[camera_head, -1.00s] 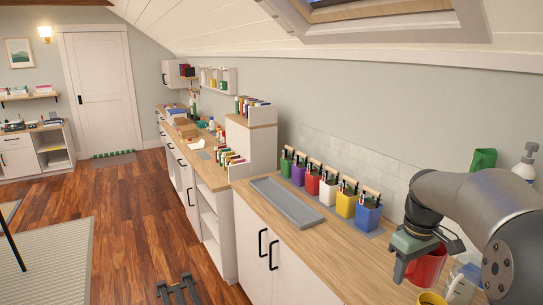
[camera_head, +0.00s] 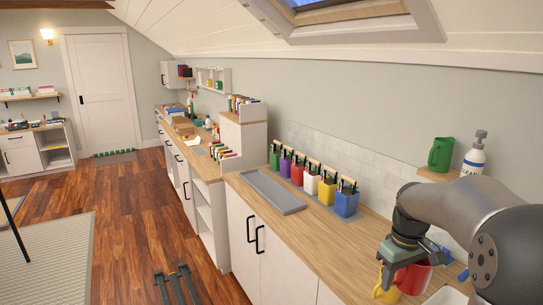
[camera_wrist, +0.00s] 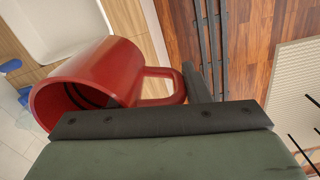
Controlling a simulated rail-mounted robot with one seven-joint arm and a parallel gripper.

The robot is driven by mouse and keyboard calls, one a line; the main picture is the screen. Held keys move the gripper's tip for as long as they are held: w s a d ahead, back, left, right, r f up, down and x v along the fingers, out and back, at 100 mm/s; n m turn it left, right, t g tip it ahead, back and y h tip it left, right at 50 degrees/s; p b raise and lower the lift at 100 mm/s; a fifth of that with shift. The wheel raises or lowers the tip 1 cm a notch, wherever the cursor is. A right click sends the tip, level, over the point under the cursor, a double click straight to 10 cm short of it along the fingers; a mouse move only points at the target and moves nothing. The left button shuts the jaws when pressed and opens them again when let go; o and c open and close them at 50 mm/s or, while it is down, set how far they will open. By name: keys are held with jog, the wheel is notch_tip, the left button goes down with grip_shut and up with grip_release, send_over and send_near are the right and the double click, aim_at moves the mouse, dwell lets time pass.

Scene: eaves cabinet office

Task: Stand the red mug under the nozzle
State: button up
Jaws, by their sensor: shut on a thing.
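The red mug (camera_head: 413,279) is at the lower right of the head view, partly behind my arm and gripper. My gripper (camera_head: 388,270) is shut on it at the handle side. In the wrist view the red mug (camera_wrist: 95,75) shows large at the left, its open mouth toward the lower left of the picture. Its handle reaches right to the dark finger of my gripper (camera_wrist: 195,88). The exact finger contact is partly hidden. I cannot make out a nozzle in either view.
A yellow object (camera_head: 379,284) shows just left of the red mug. A green jug (camera_head: 440,153) and a white pump bottle (camera_head: 474,156) stand on a ledge at the right.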

jog(key=a+f+m+b, duration=0.1)
jog(key=a+f+b, duration=0.2)
jog(key=f, duration=0.7)
jog(key=a+f+m+b, duration=0.1)
jog(key=a+f+b, duration=0.2)
jog(key=a+f, duration=0.3)
jog(key=a+f+m+b, duration=0.2)
jog(key=a+f+b, duration=0.2)
jog(key=f, duration=1.2)
jog(key=shift+s+a, duration=0.4)
jog(key=shift+a, duration=0.2)
